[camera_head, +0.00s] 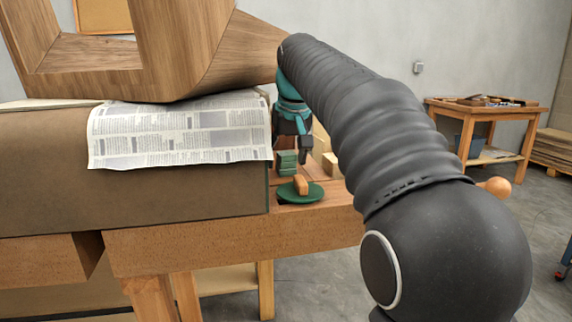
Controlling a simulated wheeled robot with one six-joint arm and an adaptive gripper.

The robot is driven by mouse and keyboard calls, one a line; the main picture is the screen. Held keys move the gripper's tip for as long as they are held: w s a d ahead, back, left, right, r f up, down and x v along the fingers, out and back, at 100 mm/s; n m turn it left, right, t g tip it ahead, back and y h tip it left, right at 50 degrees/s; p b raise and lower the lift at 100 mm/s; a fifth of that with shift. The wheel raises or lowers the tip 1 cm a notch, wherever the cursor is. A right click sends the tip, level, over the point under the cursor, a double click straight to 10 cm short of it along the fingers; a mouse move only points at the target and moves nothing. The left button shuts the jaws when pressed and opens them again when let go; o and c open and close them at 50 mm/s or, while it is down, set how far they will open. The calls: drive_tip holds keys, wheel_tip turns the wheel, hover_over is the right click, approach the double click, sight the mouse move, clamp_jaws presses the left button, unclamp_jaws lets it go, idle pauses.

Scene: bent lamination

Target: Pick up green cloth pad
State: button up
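A green cloth pad (287,163), looking folded or layered, is on the wooden bench beyond a round green dish. My gripper (291,152) points down just above the pad, its dark fingers spread apart. The right finger reaches down near the pad's upper right side. I see no clear contact between the fingers and the pad. The pad's far side is hidden.
Newspaper (180,133) drapes over a large brown block (150,195) on the left, under a bent wooden form (175,50). Pale wooden blocks (330,163) stand right of the pad.

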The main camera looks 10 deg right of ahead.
sight(287, 153)
drive_tip(key=c, duration=0.7)
drive_tip(key=shift+c, duration=0.2)
drive_tip(key=shift+r, duration=0.5)
wheel_tip(287, 153, up, 4)
drive_tip(key=shift+w+f+p, duration=0.1)
drive_tip(key=shift+p, duration=0.75)
drive_tip(key=w+d+r, duration=0.2)
drive_tip(key=d+r, duration=0.1)
drive_tip(key=d, duration=0.2)
drive_tip(key=w+d+r+p, duration=0.1)
drive_tip(key=w+d+r, duration=0.1)
drive_tip(key=d, duration=0.3)
drive_tip(key=shift+d+r, duration=0.4)
drive_tip(key=shift+r, duration=0.2)
